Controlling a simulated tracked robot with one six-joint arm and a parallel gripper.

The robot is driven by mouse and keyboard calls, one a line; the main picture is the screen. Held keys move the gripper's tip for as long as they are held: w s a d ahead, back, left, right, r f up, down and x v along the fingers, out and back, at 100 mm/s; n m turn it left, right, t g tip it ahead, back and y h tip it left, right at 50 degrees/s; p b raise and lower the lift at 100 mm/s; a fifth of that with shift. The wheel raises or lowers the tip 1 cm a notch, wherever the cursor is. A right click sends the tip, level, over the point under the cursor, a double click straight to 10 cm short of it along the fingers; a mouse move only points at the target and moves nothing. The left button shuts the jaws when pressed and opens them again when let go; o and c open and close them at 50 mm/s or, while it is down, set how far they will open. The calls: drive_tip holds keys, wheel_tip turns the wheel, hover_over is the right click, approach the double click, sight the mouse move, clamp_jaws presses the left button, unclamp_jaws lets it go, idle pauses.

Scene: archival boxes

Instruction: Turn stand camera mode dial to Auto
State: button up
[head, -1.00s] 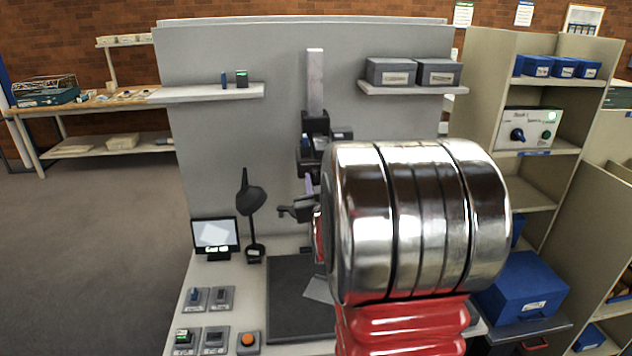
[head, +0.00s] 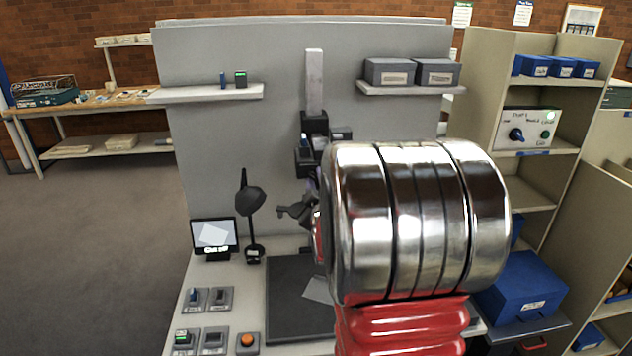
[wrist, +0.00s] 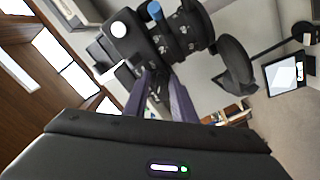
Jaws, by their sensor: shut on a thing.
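The stand camera (head: 312,160) is a dark unit on the pale upright column (head: 314,85) behind the bench. In the wrist view the black camera body (wrist: 180,38) fills the top, with a white round spot and a blue knob (wrist: 154,11). My gripper (wrist: 160,80) reaches up to the camera's dark body, its two purple-grey fingers shut on the mode dial. The dial is hidden between the fingertips, so its setting cannot be read. In the head view my arm's metal link hides most of the gripper.
A black lamp (head: 249,200) and a small monitor (head: 214,236) stand left of the column. Switches and an orange button (head: 247,341) lie in front. Grey boxes (head: 390,72) sit on the right wall shelf. Blue boxes and a control panel (head: 528,129) occupy the right-hand shelving.

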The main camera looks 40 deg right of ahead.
drive_tip(key=shift+a, duration=0.15)
drive_tip(key=o, duration=0.7)
